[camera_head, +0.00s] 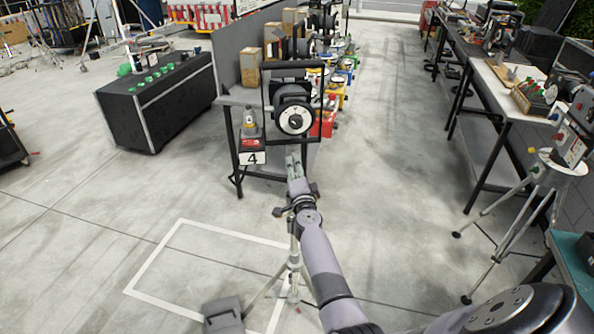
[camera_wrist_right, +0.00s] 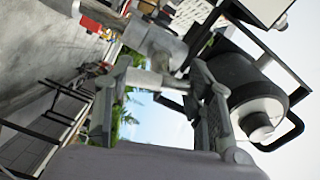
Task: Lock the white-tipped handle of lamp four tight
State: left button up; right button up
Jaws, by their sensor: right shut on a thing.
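Lamp four (camera_head: 293,116) is a black round lamp with a white dial-like face in a black frame. It also fills the right side of the right wrist view (camera_wrist_right: 250,95). My right gripper (camera_head: 293,160) is just below the lamp. In the right wrist view its fingers (camera_wrist_right: 160,82) are closed on a pale grey piece (camera_wrist_right: 155,78), apparently the handle, below a grey cylindrical fitting (camera_wrist_right: 152,45). The fingers hide part of the handle, and I cannot clearly make out its white tip. My left gripper is out of view.
A "4" sign (camera_head: 252,158) hangs at a dark table with boxes and more lamps behind. Tripod legs (camera_head: 293,268) stand below my right arm. A black case (camera_head: 158,100) is at left and a long workbench (camera_head: 497,95) at right.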

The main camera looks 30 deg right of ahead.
jog(key=m, duration=0.5)
jog(key=shift+m, duration=0.3)
jog(key=m+b, duration=0.1)
jog(key=m, duration=0.3)
jog(key=shift+f, duration=0.1)
jog(key=m, duration=0.5)
jog(key=shift+a+f+m, duration=0.1)
jog(key=shift+m, duration=2.2)
jog(key=o, duration=1.2)
